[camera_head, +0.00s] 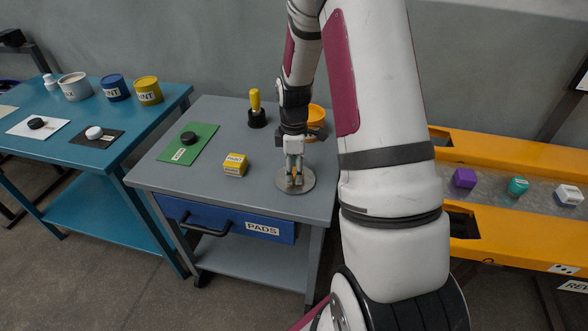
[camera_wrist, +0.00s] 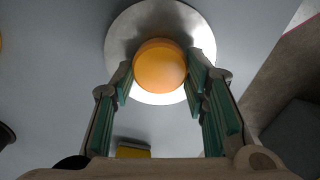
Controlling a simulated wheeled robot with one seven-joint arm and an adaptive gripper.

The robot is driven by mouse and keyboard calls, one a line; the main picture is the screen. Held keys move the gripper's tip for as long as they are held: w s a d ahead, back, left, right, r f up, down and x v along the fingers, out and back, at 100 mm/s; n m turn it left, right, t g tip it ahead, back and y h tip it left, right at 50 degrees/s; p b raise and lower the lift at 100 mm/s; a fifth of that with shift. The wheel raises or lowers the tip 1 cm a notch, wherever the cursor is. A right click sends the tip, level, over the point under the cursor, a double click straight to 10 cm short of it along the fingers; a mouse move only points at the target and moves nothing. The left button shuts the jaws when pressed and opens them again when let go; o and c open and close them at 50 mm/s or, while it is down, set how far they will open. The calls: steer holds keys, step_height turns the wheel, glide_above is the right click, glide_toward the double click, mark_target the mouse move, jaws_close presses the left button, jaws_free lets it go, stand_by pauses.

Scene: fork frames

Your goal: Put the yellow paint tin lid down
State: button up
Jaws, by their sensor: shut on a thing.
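The lid is a round grey metal disc (camera_head: 307,186) with an orange-yellow ball knob at its centre. In the wrist view the disc (camera_wrist: 125,35) lies beyond the fingertips and the knob (camera_wrist: 160,65) sits between the green finger pads. My gripper (camera_head: 295,182) points down over the right part of the grey table and is shut on the knob. The disc looks flat and at or very close to the tabletop; I cannot tell whether it touches. The fingers hide part of the knob in the head view. A yellow paint tin (camera_head: 148,91) stands on the blue table.
A conveyor (camera_head: 480,150) with small objects is at right. Bare tabletop lies left of the disc.

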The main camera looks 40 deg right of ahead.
mark_target(294, 172)
steer(key=shift+f, duration=0.2)
steer(key=o, duration=1.1)
steer(key=shift+o, duration=0.2)
step_height(294, 172, up, 12)
steer(key=s+a+r+m+t, duration=0.1)
steer(key=s+a+r+m, duration=0.1)
steer(key=s+a+r, duration=0.3)
steer(key=s+a+r+m+t, duration=0.1)
steer(key=s+a+r+m, duration=0.2)
steer(key=a+r, duration=0.4)
steer(key=s+a+r+m+t, duration=0.1)
steer(key=s+a+r+m, duration=0.1)
steer(key=s, duration=0.5)
steer(key=s+a+r+m+t, duration=0.1)
steer(key=s+a+r+m, duration=0.1)
steer(key=s+a, duration=0.3)
steer(key=s+m, duration=0.1)
steer(key=s, duration=0.1)
steer(key=shift+s+a+m, duration=0.2)
steer(key=shift+s+m, duration=0.1)
